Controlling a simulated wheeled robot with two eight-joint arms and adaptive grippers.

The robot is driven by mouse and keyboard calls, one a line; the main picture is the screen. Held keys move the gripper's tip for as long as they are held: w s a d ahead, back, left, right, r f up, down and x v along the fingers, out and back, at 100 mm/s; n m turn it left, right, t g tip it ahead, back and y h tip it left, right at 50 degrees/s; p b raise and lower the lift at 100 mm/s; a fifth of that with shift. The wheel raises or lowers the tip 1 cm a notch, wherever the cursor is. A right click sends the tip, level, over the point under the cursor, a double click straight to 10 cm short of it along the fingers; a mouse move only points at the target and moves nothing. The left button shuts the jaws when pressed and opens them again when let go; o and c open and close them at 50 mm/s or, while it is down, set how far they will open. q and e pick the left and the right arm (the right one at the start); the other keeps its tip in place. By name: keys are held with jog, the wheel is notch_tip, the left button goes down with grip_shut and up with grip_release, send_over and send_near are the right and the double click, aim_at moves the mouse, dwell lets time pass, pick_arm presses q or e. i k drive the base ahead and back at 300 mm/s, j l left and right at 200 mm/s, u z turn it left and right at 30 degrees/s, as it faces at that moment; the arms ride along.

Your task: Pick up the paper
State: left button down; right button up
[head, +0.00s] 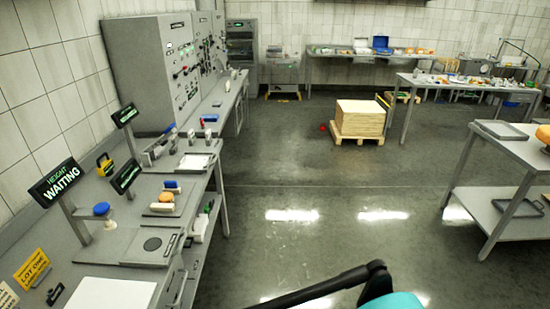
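A flat white sheet-like piece (108,293) lies on the left bench at the bottom left of the head view, cut off by the frame. I cannot tell if it is paper or a board. A smaller white sheet-like piece (196,162) lies further along the same bench. A yellow card with print (32,268) and a pale printed card (7,296) are at the left edge. Neither gripper can be made out; only a black and teal part of mine shows at the bottom.
The left bench (120,248) carries dark display signs (60,183), a blue-topped knob (102,209) and small blocks. A pallet with a pale stack (360,118) stands on the floor. A grey table (490,215) is at the right. The middle floor is clear.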

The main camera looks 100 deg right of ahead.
aim_at(190, 163)
jog(key=l+z, duration=0.85)
jog(key=i+l+z, duration=0.1)
jog(key=l+z, duration=0.35)
jog(key=i+l+z, duration=0.15)
jog(key=l+z, duration=0.25)
jog(key=i+l, duration=0.2)
jog(key=l, duration=0.2)
jog(key=i+l+z, duration=0.1)
jog(key=l, duration=0.3)
jog(key=i+l, duration=0.25)
jog(key=l, duration=0.15)
jog(key=i+l, duration=0.2)
jog(key=l, duration=0.15)
jog(key=i+l+z, duration=0.1)
jog(key=l, duration=0.3)
jog(key=i, duration=0.1)
